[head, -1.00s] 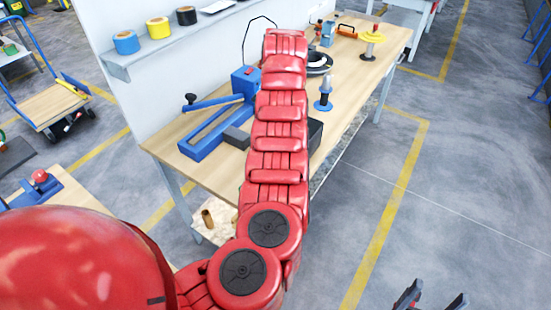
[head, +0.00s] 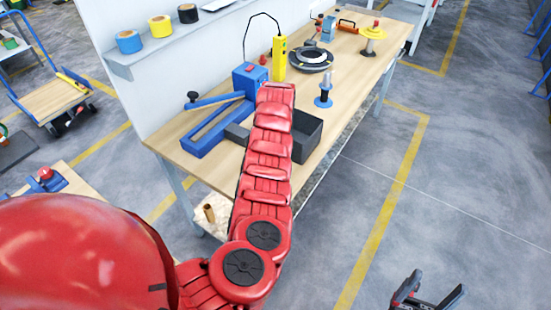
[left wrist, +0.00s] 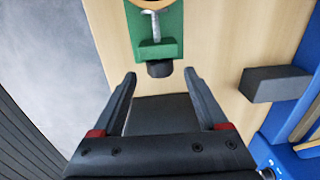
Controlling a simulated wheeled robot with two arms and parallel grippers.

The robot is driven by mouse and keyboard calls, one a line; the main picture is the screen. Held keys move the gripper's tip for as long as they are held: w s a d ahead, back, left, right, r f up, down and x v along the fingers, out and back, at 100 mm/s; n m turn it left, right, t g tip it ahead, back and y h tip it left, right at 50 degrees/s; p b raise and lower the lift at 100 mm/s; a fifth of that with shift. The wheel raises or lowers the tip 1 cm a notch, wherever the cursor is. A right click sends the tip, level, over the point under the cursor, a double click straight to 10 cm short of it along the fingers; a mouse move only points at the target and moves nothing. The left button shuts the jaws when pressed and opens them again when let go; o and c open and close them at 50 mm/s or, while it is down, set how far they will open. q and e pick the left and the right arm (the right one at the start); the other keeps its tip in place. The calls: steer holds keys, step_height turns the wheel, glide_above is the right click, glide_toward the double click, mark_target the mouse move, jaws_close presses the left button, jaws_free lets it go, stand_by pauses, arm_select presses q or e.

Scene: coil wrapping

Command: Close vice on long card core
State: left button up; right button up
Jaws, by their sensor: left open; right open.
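In the left wrist view, a green fixture (left wrist: 157,47) with a bent metal handle (left wrist: 154,22) stands on the wooden bench top; it may be the vice. A brown-edged round rim (left wrist: 153,3) is cut off above it and may be the card core. My left gripper (left wrist: 160,73) is open, its fingers pointing at the fixture's near end, apart from it. My own arm hides this gripper and the fixture in the head view. My right gripper (head: 432,290) is open and empty over the floor at the lower right.
A blue frame with a lever (head: 212,130) and a grey block (head: 237,134) are on the bench (head: 190,160). A brown tube (head: 209,213) is on the lower shelf.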

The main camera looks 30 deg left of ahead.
arm_select(q)
steer(key=shift+f, duration=1.6)
jaws_close()
steer(key=h+b, duration=0.1)
steer(key=b, duration=0.3)
steer(key=h+b, duration=0.1)
steer(key=b, duration=0.3)
steer(key=f+h+b, duration=0.1)
steer(key=h+b, duration=0.1)
steer(key=b, duration=0.2)
steer(key=shift+a+g, duration=0.3)
steer(key=shift+a, duration=0.05)
steer(key=shift+r+b, duration=0.2)
steer(key=shift+b, duration=0.3)
steer(key=shift+r, duration=0.25)
